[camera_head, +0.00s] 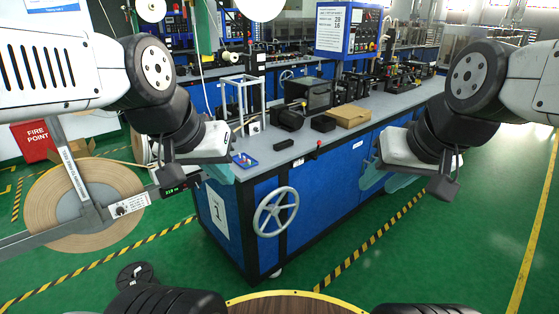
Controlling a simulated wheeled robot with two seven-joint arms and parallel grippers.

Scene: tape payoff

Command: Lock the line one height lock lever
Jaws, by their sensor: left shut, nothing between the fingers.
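I cannot pick out a part that is clearly the height lock lever. A blue bench (330,200) with a numbered white sheet on its end stands in front of me. My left gripper (222,174) has teal fingers, shut and empty, in front of the bench's left corner. My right gripper (384,182) shows two teal fingers apart, with nothing seen between them, in front of the bench's long side.
A large tape reel (85,203) stands at the left behind a grey arm with a small display (173,190). Green floor (440,255) is open at the right.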

